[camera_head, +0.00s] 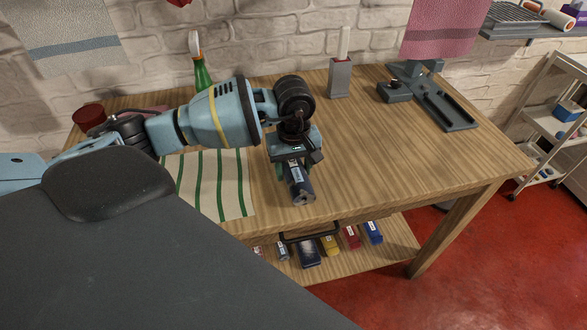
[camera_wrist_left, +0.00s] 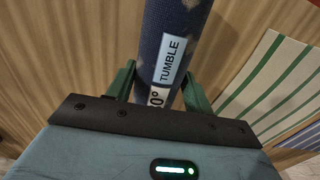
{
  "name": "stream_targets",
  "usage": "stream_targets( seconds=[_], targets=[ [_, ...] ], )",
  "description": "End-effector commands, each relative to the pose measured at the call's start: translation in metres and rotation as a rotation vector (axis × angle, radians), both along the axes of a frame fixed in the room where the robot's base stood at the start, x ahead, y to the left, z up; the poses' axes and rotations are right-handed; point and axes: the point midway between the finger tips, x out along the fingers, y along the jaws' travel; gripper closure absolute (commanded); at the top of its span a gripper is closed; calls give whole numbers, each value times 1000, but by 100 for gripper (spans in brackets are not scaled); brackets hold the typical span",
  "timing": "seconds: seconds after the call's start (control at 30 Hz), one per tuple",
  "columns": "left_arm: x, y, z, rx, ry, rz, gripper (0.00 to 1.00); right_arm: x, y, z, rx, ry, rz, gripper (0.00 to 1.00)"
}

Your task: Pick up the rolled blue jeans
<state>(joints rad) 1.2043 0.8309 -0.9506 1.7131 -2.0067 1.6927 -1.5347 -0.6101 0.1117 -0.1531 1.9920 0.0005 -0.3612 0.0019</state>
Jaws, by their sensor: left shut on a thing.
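The rolled blue jeans (camera_head: 301,190) are a dark blue roll with a pale label, over the front part of the wooden table. In the left wrist view the roll (camera_wrist_left: 176,32) stands between the green fingers, and its label reads "TUMBLE". My left gripper (camera_head: 291,172) points down and is shut on the roll. In the left wrist view its fingers (camera_wrist_left: 160,88) press on both sides of it. I cannot tell whether the roll touches the tabletop. My right gripper is not in view.
A green-striped cloth (camera_head: 236,190) lies left of the gripper on the table (camera_head: 400,140). A green bottle (camera_head: 201,75), a grey block (camera_head: 340,78) and a grey device (camera_head: 440,105) stand at the back. Small boxes sit on the lower shelf (camera_head: 388,245). The table's right side is clear.

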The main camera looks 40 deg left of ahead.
Motion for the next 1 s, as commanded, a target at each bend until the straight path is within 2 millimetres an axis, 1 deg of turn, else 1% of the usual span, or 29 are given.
stream_targets(
  seconds=[0.17, 0.27, 0.33, 0.37, 0.4, 0.57, 0.8, 1.0],
  targets=[
    [1, 0, 10, 0, -2, 0, 79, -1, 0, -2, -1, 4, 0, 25],
    [1, 0, 22, 0, -5, 0, 79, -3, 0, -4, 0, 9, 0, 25],
    [1, 0, 34, -1, -6, -1, 79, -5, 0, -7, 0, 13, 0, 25],
    [-1, 1, 37, 1, -2, -1, 79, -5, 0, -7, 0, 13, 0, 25],
    [-10, 0, 35, 2, 1, -3, 79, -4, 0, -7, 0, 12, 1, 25],
    [-41, -3, 38, 2, 0, -3, 79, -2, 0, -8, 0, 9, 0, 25],
    [-94, -9, 42, 1, 2, -4, 79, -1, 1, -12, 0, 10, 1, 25],
    [-129, -13, 45, 1, 2, -3, 79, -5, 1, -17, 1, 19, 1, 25]
  ],
)
